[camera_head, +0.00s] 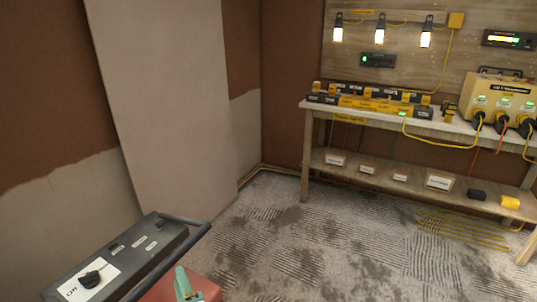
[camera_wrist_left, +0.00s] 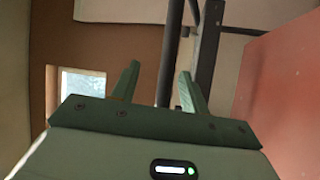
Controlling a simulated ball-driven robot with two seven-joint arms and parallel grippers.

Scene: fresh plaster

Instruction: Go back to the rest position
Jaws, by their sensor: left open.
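My left gripper (camera_head: 185,284) shows as a small green part at the bottom edge of the head view, just right of the grey control box. In the left wrist view my left gripper (camera_wrist_left: 157,85) has its two green fingers spread apart with nothing between them. A dark upright bar stands behind the fingers there. My right gripper is in neither view.
A grey box with an OFF dial (camera_head: 110,262) and a dark rail stands close at lower left. A pale board (camera_head: 165,100) leans on the wall. A workbench (camera_head: 445,130) with chargers stands at right.

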